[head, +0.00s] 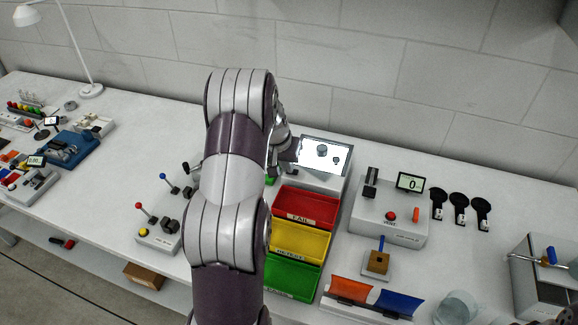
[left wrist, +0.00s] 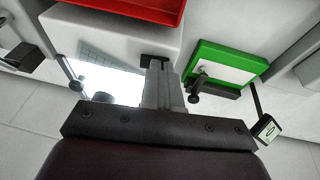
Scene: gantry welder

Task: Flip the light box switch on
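The light box (head: 342,142) stands behind the bins in the head view, with a bright white panel and small dark round items on it. In the left wrist view its white body (left wrist: 110,30) and bright panel (left wrist: 112,80) also show. A small black switch part (left wrist: 155,60) is on its front face. My left gripper (left wrist: 163,72) has its fingers together, with the tips right at this black part; whether they touch it I cannot tell. In the head view the left gripper (head: 288,150) is at the box's left end, partly hidden by my arm.
Red (head: 305,207), yellow (head: 300,240) and green (head: 291,277) bins stand in front of the light box. A green fixture (left wrist: 228,62) with a dark knob is close beside the gripper. A lever box (head: 158,238) is at left, a gauge box (head: 390,222) at right.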

